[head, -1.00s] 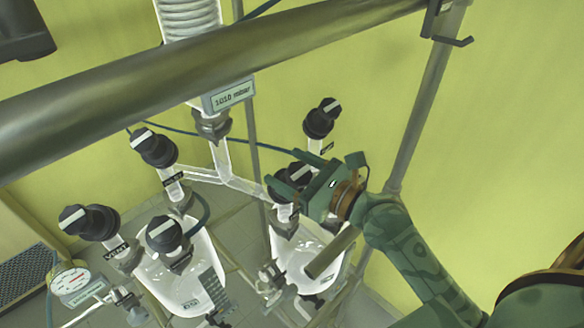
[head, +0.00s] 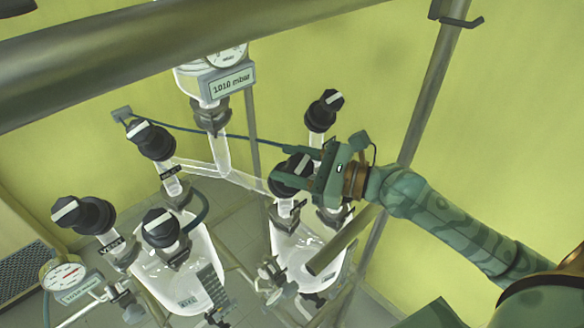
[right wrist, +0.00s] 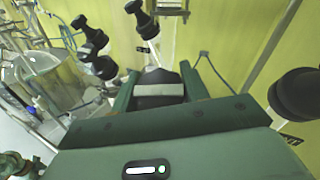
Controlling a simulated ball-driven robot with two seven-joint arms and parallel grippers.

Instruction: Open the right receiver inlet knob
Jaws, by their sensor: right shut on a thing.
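The black knob (head: 290,176) with a white bar on top sits on the left neck of the right glass receiver (head: 300,250). I take it to be the right receiver inlet knob; no label on it is readable. My right gripper (head: 288,168), green, reaches it from the right and is shut on it. In the right wrist view the knob (right wrist: 158,90) sits between the two green fingers, its white bar running across from finger to finger. The fingers partly hide the knob in the head view. My left gripper is not in view.
More black knobs (head: 152,140) top the left glass receiver (head: 190,270). A gauge box reading 1010 mbar (head: 232,84) hangs above. Metal frame bars (head: 425,110) run close to my right arm.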

